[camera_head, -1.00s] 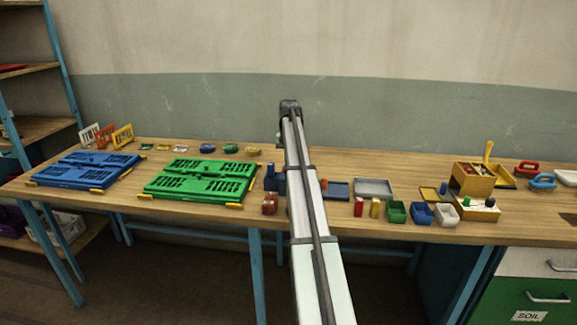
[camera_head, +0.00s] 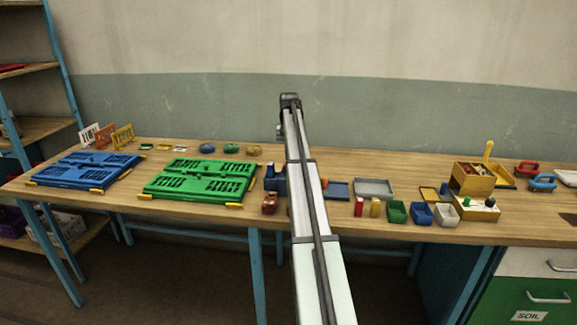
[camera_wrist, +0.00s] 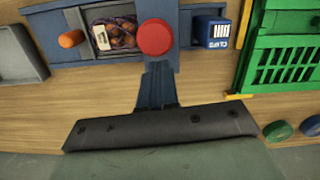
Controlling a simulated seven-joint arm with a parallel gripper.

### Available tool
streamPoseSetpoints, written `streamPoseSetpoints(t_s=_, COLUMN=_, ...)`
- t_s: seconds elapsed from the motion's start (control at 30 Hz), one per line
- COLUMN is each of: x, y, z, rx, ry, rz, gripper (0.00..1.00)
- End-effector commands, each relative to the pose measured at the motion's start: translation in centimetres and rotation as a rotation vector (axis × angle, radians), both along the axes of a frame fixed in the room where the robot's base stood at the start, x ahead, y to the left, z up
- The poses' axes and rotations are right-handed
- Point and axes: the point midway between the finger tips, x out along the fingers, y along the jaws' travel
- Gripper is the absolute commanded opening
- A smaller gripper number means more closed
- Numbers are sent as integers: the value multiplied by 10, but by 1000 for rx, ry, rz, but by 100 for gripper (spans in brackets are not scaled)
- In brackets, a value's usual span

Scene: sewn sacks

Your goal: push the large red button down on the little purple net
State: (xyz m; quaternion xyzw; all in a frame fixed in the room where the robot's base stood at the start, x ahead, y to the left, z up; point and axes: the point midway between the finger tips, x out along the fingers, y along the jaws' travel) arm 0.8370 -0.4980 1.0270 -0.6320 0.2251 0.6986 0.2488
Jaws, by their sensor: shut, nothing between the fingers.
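The large red button (camera_wrist: 155,37) is round and shows in the wrist view at top centre, on a blue device. In the head view my arm hides the button, net and gripper; part of the blue device (camera_head: 275,182) shows.
An orange knob (camera_wrist: 71,39) sits left of the net. A blue labelled box (camera_wrist: 216,32) stands right of the button, then a green crate (camera_wrist: 283,55). A grey tray (camera_head: 374,188) and several small bins stand right of my arm.

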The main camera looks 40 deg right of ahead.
Motion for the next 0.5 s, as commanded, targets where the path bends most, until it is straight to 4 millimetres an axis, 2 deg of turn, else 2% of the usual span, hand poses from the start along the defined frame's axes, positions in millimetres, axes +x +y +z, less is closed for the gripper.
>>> streamPoseSetpoints(t_s=0.33, x=5, y=-4, z=49, rx=-1, ry=-2, rz=0, gripper=0)
streamPoseSetpoints(t_s=0.5, x=6, y=-5, z=64, rx=-1, ry=-1, rz=0, gripper=0)
